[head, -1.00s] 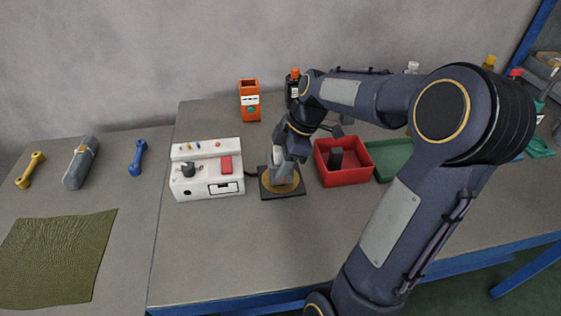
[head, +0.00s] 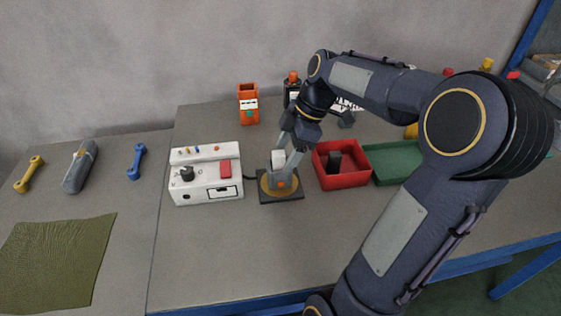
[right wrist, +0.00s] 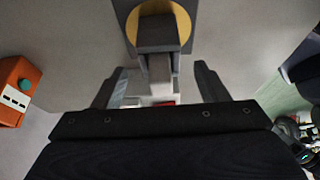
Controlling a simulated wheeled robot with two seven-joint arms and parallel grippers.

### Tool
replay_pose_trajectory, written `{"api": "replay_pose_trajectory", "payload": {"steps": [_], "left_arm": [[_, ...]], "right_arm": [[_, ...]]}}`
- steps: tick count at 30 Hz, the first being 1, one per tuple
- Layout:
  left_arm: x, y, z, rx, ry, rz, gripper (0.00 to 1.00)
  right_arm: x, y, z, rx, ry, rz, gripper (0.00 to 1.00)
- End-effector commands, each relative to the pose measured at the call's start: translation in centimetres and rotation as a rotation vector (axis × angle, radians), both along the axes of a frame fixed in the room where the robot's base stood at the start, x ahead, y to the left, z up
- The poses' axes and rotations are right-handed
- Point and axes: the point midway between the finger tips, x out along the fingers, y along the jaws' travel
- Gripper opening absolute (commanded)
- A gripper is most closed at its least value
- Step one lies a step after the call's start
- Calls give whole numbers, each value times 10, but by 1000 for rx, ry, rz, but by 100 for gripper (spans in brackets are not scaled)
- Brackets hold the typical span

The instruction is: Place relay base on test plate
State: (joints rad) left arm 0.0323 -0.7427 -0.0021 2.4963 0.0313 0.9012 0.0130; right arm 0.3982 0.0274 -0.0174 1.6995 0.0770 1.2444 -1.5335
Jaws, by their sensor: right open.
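In the right wrist view the relay base (right wrist: 157,36) shows as a dark block with a pale part, over the yellow disc of the plate (right wrist: 124,12). My right gripper (head: 287,150) is open just above the relay base, with its fingers apart. In the right wrist view its fingers (right wrist: 158,90) stand clear on either side of the pale part. My left gripper is out of view.
A white control box (head: 207,190) stands left of the plate. A red bin (head: 345,181) with a dark block is close on the right, beside a green tray (head: 397,160). An orange device (head: 248,108) stands behind. The bench front is clear.

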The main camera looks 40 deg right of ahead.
Motion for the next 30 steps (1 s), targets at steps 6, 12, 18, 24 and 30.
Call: {"api": "replay_pose_trajectory", "payload": {"steps": [6, 12, 18, 24, 30], "left_arm": [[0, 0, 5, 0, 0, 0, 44], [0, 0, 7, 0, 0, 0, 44], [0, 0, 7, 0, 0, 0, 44], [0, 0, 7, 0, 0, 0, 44], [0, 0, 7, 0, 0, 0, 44]], "right_arm": [[-8, -15, 43, -2, -3, 0, 67], [-13, -21, 61, -1, -1, -3, 67], [-40, 17, 63, 34, 16, -210, 67], [-99, 89, 35, 171, 53, -667, 67], [-142, 134, -6, 332, 100, -1005, 67]]}}
